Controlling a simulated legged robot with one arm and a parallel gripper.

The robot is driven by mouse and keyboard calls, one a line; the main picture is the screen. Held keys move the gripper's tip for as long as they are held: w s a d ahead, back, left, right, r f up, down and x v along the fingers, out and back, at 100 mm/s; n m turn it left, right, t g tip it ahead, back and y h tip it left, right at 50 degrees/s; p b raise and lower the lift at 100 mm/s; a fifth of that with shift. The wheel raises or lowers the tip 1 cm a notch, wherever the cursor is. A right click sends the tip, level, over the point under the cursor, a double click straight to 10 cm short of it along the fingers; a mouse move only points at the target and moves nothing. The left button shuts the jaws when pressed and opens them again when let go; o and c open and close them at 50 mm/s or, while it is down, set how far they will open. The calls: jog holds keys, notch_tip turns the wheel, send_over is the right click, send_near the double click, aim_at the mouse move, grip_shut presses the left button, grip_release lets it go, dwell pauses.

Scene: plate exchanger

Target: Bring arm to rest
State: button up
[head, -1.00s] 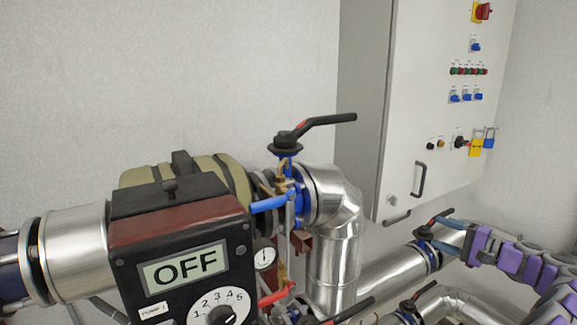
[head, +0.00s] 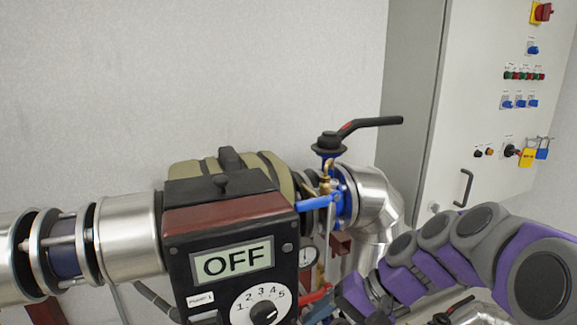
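My arm (head: 455,250), purple and grey, reaches in from the lower right and slopes down to the left. It passes in front of the pipe elbow's lower part and the cabinet's lower edge. Its far end, near the bottom of the picture right of the pump box, shows no clear fingers. My gripper cannot be made out there, so whether it holds anything is hidden.
The pump box (head: 232,230) reads OFF, with a numbered dial (head: 263,309) below. A black-handled valve (head: 358,130) stands above the steel elbow (head: 375,200). A grey cabinet (head: 490,90) with padlocks (head: 535,152) is at right. The wall's upper left is bare.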

jog(key=s+d+f+n+g+h, duration=0.1)
jog(key=s+d+f+h, duration=0.15)
jog(key=s, duration=0.55)
jog(key=s+d+f+n+h, duration=0.1)
jog(key=s+d+f+h, duration=0.15)
jog(key=s, duration=0.45)
jog(key=s+d+f+n+g+h, duration=0.1)
jog(key=s+f+h, duration=0.25)
jog(key=s, duration=0.45)
notch_tip(320, 180, down, 13)
jog(key=b, duration=1.2)
jog(key=shift+s+d+r, duration=0.15)
jog(key=shift+r, duration=0.05)
